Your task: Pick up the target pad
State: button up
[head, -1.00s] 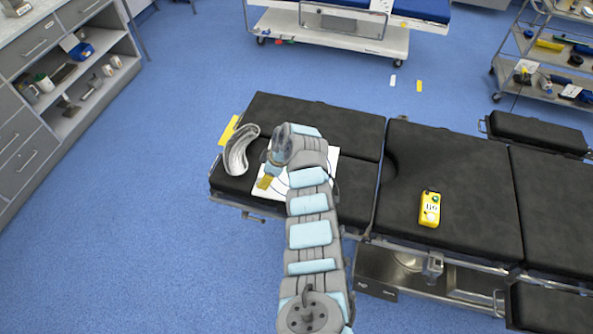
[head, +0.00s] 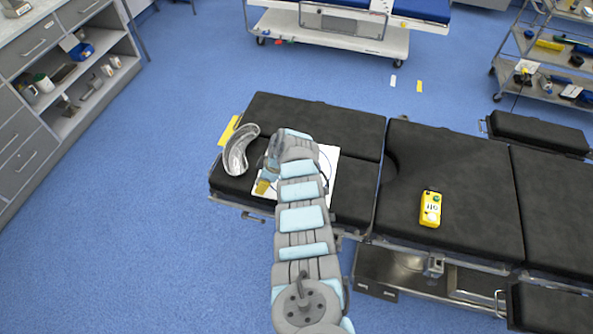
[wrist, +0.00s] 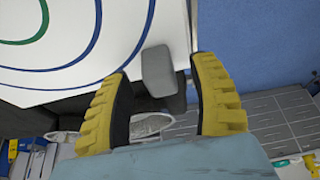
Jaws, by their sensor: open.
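The target pad (head: 328,162) looks like a white sheet with curved rings, lying on the left end of the black operating table. My arm covers its middle. In the wrist view the pad (wrist: 75,52) shows blue and green arcs at upper left. A small grey block (wrist: 157,68) sits at its edge, between my fingertips in the picture; I cannot tell whether it is fixed to the pad. My gripper (wrist: 160,88) is open, with its yellow fingers apart on either side of the block. In the head view my gripper (head: 263,187) is at the pad's left side, mostly hidden by my wrist.
A shiny kidney dish (head: 240,150) lies just left of my gripper, with a yellow item (head: 229,130) beside it. A yellow handheld device (head: 430,208) rests on the middle section of the operating table (head: 460,170). Drawers and shelves (head: 75,85) stand at left.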

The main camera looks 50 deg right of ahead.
grip_shut()
dwell(0.4)
